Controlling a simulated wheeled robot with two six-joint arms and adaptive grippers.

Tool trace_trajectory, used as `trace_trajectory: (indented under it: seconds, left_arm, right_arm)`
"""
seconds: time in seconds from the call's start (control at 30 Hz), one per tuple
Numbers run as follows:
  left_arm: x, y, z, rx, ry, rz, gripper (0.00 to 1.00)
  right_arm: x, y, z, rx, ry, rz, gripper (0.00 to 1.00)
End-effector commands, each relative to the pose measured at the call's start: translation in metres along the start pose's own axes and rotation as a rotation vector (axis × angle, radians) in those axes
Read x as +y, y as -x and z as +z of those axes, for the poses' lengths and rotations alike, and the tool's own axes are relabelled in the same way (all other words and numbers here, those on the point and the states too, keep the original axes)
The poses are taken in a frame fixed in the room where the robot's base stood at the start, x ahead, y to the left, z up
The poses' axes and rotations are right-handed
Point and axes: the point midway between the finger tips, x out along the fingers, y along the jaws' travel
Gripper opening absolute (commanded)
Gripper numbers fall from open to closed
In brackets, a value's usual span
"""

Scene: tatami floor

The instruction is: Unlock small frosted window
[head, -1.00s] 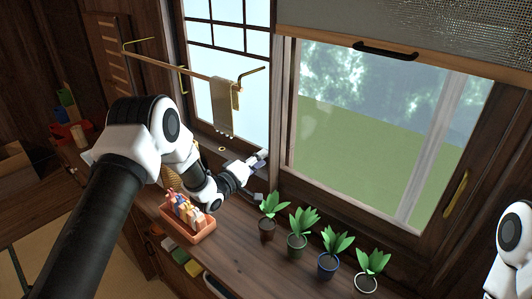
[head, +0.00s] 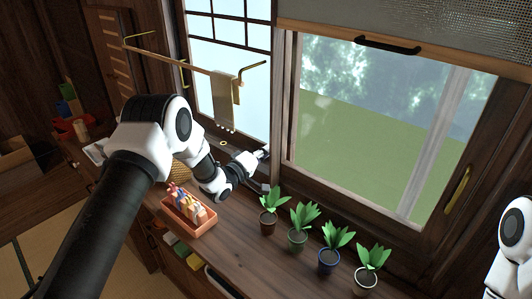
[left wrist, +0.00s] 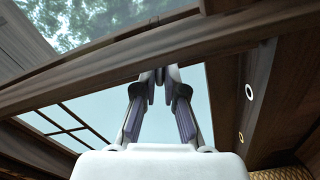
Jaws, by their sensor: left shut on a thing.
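The small frosted window (head: 203,77), with a dark lattice, stands left of the big clear window in the head view. It also shows pale behind my fingers in the left wrist view (left wrist: 100,100). My left gripper (head: 264,153) is at the lower right of this window, by the upright frame. In the left wrist view its two fingers (left wrist: 160,76) come together at the dark wooden frame. They are shut on a small part there, which I take to be the window lock; the fingers hide most of it. My right gripper is out of view.
Several potted plants (head: 297,226) line the sill right of my left arm. An orange tray (head: 189,223) with small items sits just below that arm. A rail with a towel (head: 223,103) hangs before the frosted window. A large clear window (head: 380,130) is at right.

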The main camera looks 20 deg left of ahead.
Motion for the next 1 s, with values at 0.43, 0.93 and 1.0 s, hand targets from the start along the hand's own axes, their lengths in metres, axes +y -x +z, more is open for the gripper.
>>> trace_trajectory:
  seconds: [0.43, 0.93, 1.0]
  left_arm:
    - [-0.002, -0.001, 0.002, -0.001, -0.285, 0.003, 0.00]
    - [0.002, -0.001, 0.002, -0.001, -0.557, 0.002, 0.00]
    - [0.002, -0.001, 0.001, -0.001, -0.570, 0.002, 0.00]
  right_arm:
    - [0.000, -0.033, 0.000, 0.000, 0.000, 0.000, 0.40]
    - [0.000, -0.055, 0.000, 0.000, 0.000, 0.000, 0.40]
    - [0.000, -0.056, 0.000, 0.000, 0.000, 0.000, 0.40]
